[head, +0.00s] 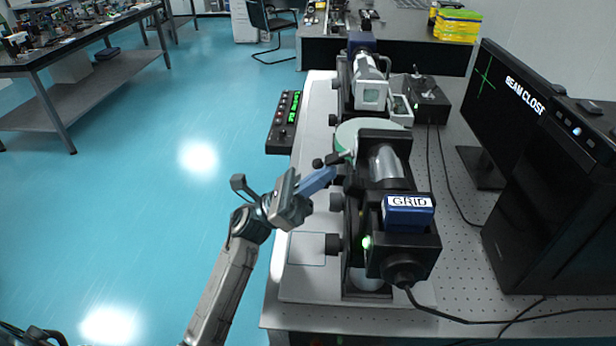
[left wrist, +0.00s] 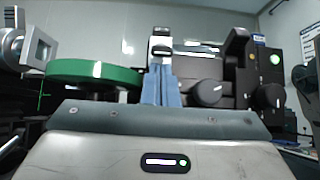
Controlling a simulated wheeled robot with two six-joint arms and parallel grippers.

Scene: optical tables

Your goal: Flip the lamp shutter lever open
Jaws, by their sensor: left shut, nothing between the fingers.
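The lamp unit with a blue block labelled GRID (head: 408,212) sits at the near end of the instrument on the table. A small dark-knobbed part (head: 333,158), which looks like the shutter lever, sticks out on the instrument's left side. My left gripper (head: 326,176) is shut and empty, its blue fingers pointing at that side, just below the knobbed part. In the left wrist view, the blue fingers (left wrist: 162,87) are together, with a pale piece with a dark band (left wrist: 161,48) just beyond their tips. Contact cannot be told.
A green disc (left wrist: 93,72) is left of the fingers, and a black knob (left wrist: 210,93) is right. A monitor (head: 503,100) reads "BEAM CLOSE", its end cut off. A black control box (head: 285,122) lies left of the instrument. Cables run along the table's right side.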

